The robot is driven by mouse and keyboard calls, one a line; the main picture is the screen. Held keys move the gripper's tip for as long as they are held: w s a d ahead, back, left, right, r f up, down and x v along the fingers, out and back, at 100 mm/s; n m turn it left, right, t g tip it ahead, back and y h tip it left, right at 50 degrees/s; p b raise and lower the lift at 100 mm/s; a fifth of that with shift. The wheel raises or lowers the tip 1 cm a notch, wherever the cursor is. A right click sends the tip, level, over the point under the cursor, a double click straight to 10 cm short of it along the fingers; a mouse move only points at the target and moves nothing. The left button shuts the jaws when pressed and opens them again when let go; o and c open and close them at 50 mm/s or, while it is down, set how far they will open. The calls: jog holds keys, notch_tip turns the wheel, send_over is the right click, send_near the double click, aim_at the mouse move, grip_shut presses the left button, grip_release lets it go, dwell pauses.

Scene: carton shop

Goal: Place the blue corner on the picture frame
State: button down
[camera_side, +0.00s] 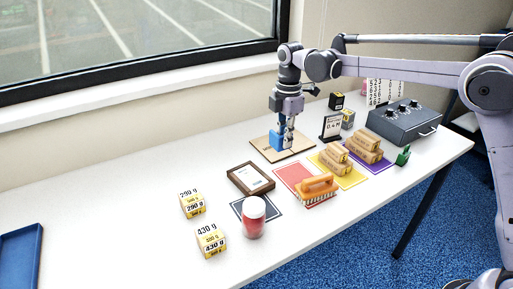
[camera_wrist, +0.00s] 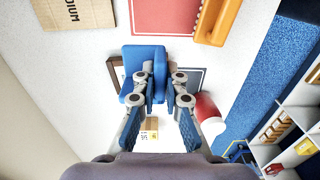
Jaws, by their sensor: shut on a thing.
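In the wrist view, the blue corner (camera_wrist: 142,56) sits between my fingertips (camera_wrist: 160,82). The picture frame (camera_side: 241,183), brown with a white sheet inside, lies flat in front and to the left of my gripper. In the wrist view only a dark edge of the frame (camera_wrist: 114,73) shows behind the blue corner.
Near the frame are a red-and-white jar (camera_side: 254,218) on a dark mat and an orange brush (camera_side: 317,186) by a red mat. Cartons, a green item (camera_side: 403,156) and a grey control box (camera_side: 404,124) stand right. The left table is fairly clear.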

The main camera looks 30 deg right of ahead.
jog(key=a+f, duration=0.1)
jog(key=a, duration=0.2)
jog(key=w+a+f, duration=0.1)
jog(key=a+f, duration=0.1)
jog(key=w+a+f, duration=0.1)
jog(key=a+f, duration=0.1)
jog(key=a, duration=0.1)
jog(key=shift+w+a+f, duration=0.2)
jog(key=shift+a, duration=0.1)
jog(key=shift+f, duration=2)
jog(key=shift+f, duration=0.1)
jog(key=c, duration=1.4)
grip_release()
